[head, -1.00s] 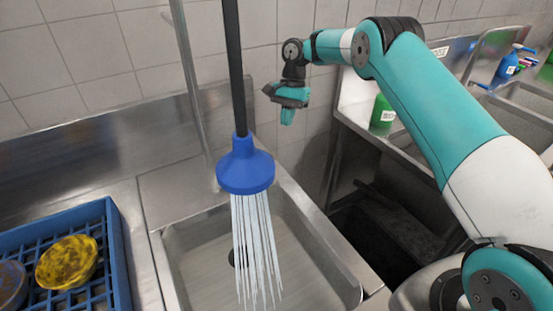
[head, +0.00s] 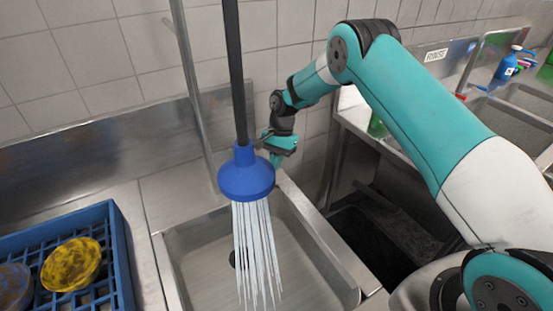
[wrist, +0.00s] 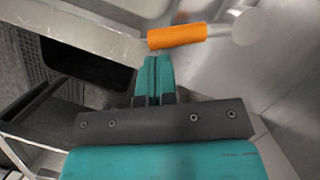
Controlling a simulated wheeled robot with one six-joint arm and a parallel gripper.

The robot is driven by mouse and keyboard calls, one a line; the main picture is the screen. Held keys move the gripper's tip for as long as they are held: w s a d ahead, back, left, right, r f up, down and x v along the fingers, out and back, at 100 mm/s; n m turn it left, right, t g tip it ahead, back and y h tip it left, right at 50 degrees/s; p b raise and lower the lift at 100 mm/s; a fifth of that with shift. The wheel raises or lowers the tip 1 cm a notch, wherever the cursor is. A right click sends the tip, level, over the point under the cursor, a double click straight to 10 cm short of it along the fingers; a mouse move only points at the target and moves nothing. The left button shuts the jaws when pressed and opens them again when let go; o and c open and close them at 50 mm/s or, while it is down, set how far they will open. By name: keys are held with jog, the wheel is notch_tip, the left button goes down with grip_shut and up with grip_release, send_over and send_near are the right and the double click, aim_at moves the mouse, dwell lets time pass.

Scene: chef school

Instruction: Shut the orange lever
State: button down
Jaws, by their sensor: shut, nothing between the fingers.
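The orange lever (wrist: 177,37) shows in the wrist view as an orange sleeve on a metal rod, just beyond my fingertips. I cannot see it in the head view. My gripper (wrist: 153,78) is shut and empty, with its tips close below the lever's left part; I cannot tell whether they touch. In the head view my gripper (head: 277,160) is behind and right of the blue spray head (head: 246,175), which partly hides it. Water streams from the spray head into the sink.
The metal sink (head: 205,265) lies below the spray head. A blue rack (head: 118,245) with a yellow bowl (head: 71,264) stands at the left. A metal pipe (head: 192,90) rises behind the hose. Bottles (head: 507,65) stand at the far right.

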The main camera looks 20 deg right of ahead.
jog(key=shift+s, duration=0.1)
dwell(0.3)
jog(key=shift+s+a+m, duration=0.15)
jog(key=shift+m, duration=0.25)
jog(key=shift+s+a+m+t+y, duration=0.35)
jog(key=shift+s+m, duration=0.2)
jog(key=shift+m, duration=0.25)
jog(key=shift+s+a+m, duration=0.2)
jog(key=shift+m, duration=0.1)
jog(key=shift+s+a+m+t, duration=0.35)
jog(key=shift+s+a+m, duration=0.4)
jog(key=shift+m, duration=0.45)
jog(key=shift+s+a, duration=0.1)
jog(key=shift+a, duration=0.25)
